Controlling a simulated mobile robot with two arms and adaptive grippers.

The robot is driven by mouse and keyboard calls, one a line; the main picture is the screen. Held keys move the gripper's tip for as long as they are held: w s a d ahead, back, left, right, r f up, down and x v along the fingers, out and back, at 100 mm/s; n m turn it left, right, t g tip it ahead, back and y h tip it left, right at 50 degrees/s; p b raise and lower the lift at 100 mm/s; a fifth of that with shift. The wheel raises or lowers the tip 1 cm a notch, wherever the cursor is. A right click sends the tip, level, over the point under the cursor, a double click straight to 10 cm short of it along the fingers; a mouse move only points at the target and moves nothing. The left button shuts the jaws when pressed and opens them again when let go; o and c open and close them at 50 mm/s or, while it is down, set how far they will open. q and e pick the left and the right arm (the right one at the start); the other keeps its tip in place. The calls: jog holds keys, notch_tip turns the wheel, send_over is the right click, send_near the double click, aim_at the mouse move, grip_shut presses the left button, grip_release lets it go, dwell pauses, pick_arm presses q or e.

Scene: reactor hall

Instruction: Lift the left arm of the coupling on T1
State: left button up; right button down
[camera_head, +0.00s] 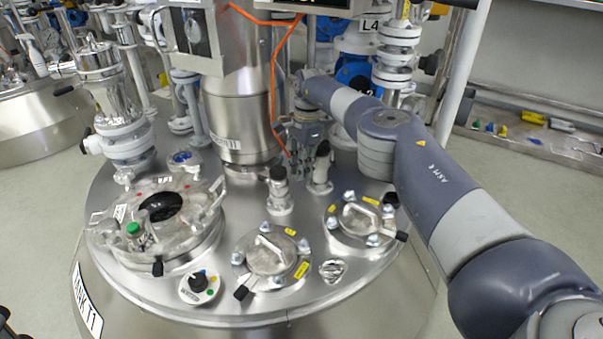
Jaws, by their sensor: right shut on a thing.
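Tank T1 (330,295) is the round steel vessel in front of me, with its label on the front left. My right gripper (303,163) points down behind two upright fittings on the tank's lid. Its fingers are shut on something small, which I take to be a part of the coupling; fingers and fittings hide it. The left fitting (279,192) and the right fitting (320,172) are grey with black tops and stand upright. I cannot tell which part is the coupling's left arm. My left gripper is not in view.
A large steel column (238,115) with an orange cable (273,75) stands just left of my right gripper.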

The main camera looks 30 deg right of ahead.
jog(key=c, duration=1.5)
grip_release()
jog(key=shift+d+r, duration=0.2)
jog(key=shift+r, duration=1.7)
jog(key=shift+d+r, duration=0.2)
jog(key=shift+r, duration=1.65)
